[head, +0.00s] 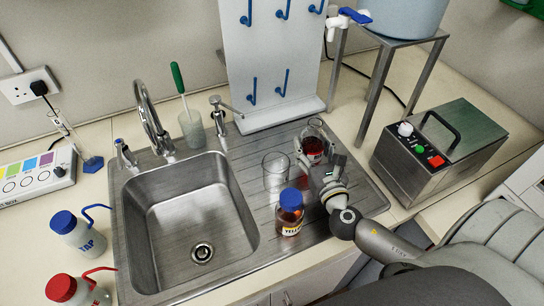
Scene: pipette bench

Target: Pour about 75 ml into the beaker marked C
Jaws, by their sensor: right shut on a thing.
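My right gripper (325,170) reaches in from the right over the steel drainboard and is shut on a clear glass vessel (313,147). The vessel has dark red liquid in its lower part and a pale mark that I cannot read. The gripper hides part of its near side. An empty-looking clear glass beaker (275,168) stands on the drainboard just left of it, apart from it. No letter C is readable on either. My left gripper is not in view.
An amber bottle (289,213) with a blue cap stands in front of the beaker, close to my right wrist. The sink basin (190,215) lies left. A pegboard (272,65) rises behind, and a steel box with buttons (440,150) stands right. Wash bottles (78,232) stand at far left.

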